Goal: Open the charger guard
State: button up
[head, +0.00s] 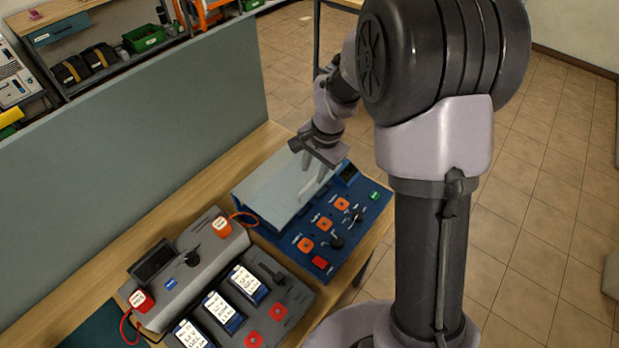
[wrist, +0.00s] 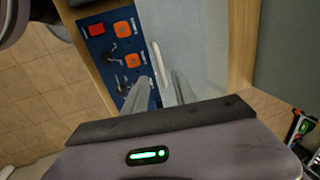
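The charger is a blue panel (head: 362,224) on the bench in the head view, with orange buttons, black knobs and a red button along its near right side. The guard (head: 280,190) is a pale, translucent sheet over the charger's left part; its exact tilt is hard to tell. In the wrist view the guard (wrist: 195,40) lies beside the blue panel (wrist: 101,57), and a white bar handle (wrist: 158,66) stands at its edge. My gripper (head: 315,158) is above the guard's far right part. In the wrist view my gripper (wrist: 160,82) has its fingers apart, near the handle; contact is unclear.
A grey charging unit (head: 190,262) with several battery packs and cables stands left of the charger. A grey-green partition (head: 140,140) runs behind the bench. Shelves with a green bin (head: 144,38) stand beyond it. Open tiled floor (head: 530,200) lies to the right.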

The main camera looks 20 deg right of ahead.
aim_at(309, 184)
jog(key=f, duration=0.4)
jog(key=shift+w+a+f+b, duration=0.25)
jog(key=shift+a+f+b, duration=0.05)
jog(key=shift+a+f, duration=0.05)
jog(key=shift+w+f, duration=0.15)
jog(key=shift+f, duration=0.15)
grip_shut()
dwell(0.8)
